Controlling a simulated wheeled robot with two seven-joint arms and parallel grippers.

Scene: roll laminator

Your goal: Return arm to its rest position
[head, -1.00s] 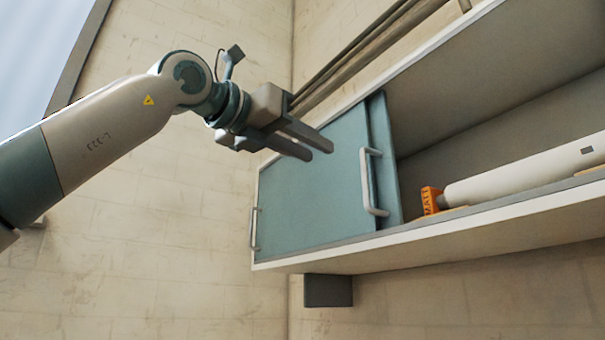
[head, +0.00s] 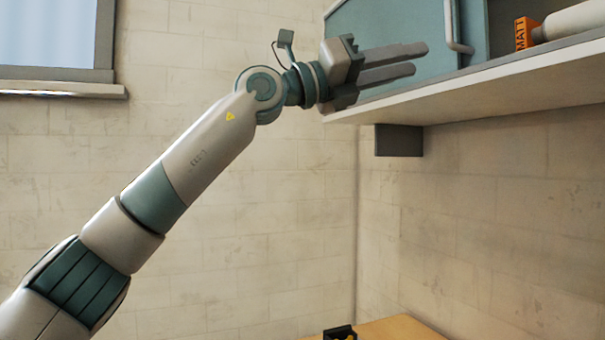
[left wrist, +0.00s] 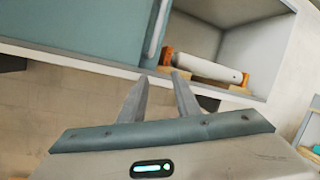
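My left arm rises from the lower left of the head view. My left gripper (head: 420,58) is at the upper middle, in front of the wall cabinet's teal sliding door (head: 400,30). Its two fingers point right, parallel with a gap between them, and nothing is held. In the left wrist view, the gripper's fingers (left wrist: 158,97) show apart and empty, below the cabinet's open part. My right gripper is in neither view.
The cabinet's white lower edge (head: 470,88) runs close below and right of the fingers. Inside lie a white roll (head: 575,20) and an orange block (head: 526,33). A dark bracket (head: 398,140) hangs underneath. A wooden surface (head: 390,328) shows at the bottom. The wall between is bare.

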